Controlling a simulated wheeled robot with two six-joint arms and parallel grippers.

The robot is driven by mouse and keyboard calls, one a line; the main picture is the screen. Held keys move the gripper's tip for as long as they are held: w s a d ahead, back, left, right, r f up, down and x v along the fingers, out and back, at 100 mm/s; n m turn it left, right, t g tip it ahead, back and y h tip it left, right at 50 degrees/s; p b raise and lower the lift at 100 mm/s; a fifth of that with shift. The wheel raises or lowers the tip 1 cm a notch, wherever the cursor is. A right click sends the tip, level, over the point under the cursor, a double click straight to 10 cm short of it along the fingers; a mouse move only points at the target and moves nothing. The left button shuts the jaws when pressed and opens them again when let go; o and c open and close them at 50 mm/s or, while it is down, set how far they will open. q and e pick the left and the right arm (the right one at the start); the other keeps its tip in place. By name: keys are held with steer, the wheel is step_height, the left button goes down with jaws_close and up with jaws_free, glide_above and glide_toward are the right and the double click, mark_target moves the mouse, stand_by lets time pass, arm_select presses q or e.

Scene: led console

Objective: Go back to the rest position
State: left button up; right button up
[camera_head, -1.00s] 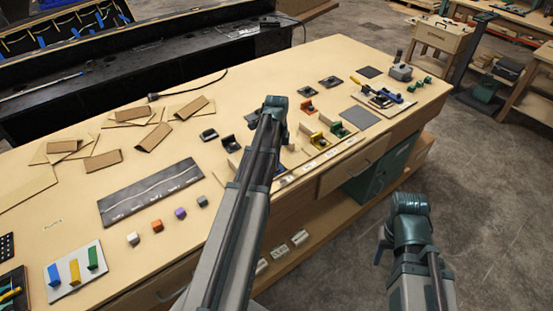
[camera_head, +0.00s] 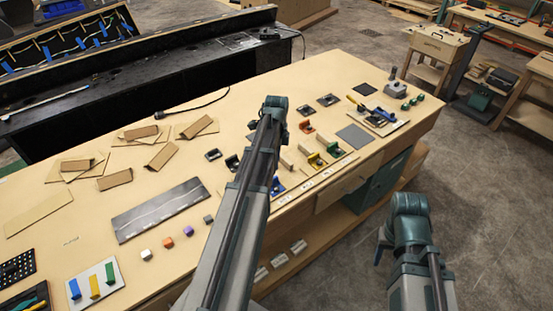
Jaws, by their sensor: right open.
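My left arm (camera_head: 240,200) reaches up from the bottom middle, over the front part of the workbench, and hides part of its top. Its bent joint (camera_head: 274,104) shows, but its gripper jaws do not. My right arm (camera_head: 410,225) is at the lower right, in front of the bench and over the floor. My right gripper (camera_head: 380,246) shows only as a small dark part left of that arm's joint. It is open, with nothing seen in it.
The workbench (camera_head: 40,245) carries a dark strip mat (camera_head: 160,208), several small cubes, a white plate with coloured blocks (camera_head: 96,284), cardboard pieces (camera_head: 115,179) and coloured console parts (camera_head: 315,160). A black bench (camera_head: 130,85) stands behind. Grey floor (camera_head: 480,220) is clear at right.

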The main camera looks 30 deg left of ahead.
stand_by(0.3)
arm_select(q)
steer(key=s+d+f+n+b, duration=0.3)
steer(key=s+d+f+b, duration=0.1)
steer(key=d, duration=0.6)
steer(key=s+d+f+n+b, duration=0.3)
steer(key=s+d+f+b, duration=0.2)
steer(key=d, duration=0.6)
steer(key=s+d+f+n+y+b, duration=0.1)
steer(key=s+d+f+n+b, duration=0.2)
steer(key=s+d+f+b, duration=0.2)
steer(key=s+d, duration=0.3)
steer(key=d, duration=0.3)
steer(key=shift+n, duration=0.4)
